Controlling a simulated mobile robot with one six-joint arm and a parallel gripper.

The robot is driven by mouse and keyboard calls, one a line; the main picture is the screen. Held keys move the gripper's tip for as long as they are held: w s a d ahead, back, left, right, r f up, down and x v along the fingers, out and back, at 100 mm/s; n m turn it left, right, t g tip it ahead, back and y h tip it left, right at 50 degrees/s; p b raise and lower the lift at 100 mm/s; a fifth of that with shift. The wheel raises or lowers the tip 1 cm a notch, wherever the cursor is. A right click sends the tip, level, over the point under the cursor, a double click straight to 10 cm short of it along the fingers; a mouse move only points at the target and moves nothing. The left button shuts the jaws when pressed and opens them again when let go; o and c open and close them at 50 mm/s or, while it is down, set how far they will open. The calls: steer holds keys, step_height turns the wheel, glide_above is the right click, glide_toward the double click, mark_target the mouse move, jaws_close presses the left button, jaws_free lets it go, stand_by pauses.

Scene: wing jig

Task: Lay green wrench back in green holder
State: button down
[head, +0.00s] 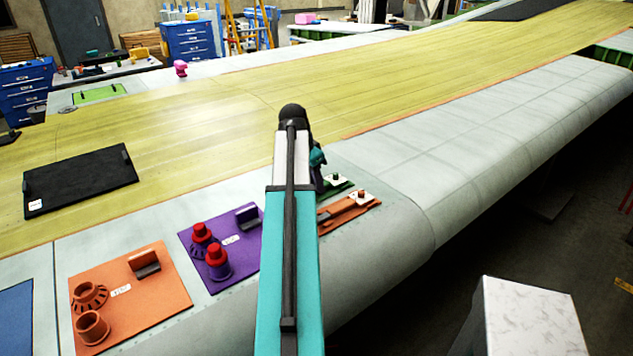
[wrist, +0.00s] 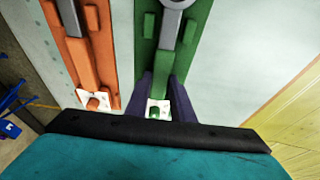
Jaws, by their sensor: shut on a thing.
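The green holder (wrist: 196,28) is a long green board near the wing edge. It also shows in the head view (head: 333,188), partly hidden behind my arm. The green wrench (wrist: 168,32), with a grey head cut off by the top of the wrist view, lies lengthwise over the holder. My gripper (wrist: 163,78) is shut on its green handle, with dark fingers on either side. A white label with a green peg shows at the holder's near end. Whether the wrench rests fully on the board or is slightly above it, I cannot tell.
An orange holder (wrist: 110,50) with an orange-handled wrench lies left of the green one, with a narrow gap. In the head view a purple board (head: 221,272) with red-topped parts and an orange board (head: 150,308) stand left of my arm. The wing surface beyond is mostly clear.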

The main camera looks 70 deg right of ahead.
steer(key=c, duration=1.5)
jaws_free()
steer(key=shift+o, duration=0.2)
steer(key=shift+r, duration=0.2)
steer(key=b+v, duration=0.4)
steer(key=v, duration=0.9)
steer(key=shift+r, duration=0.2)
steer(key=shift+a, duration=0.1)
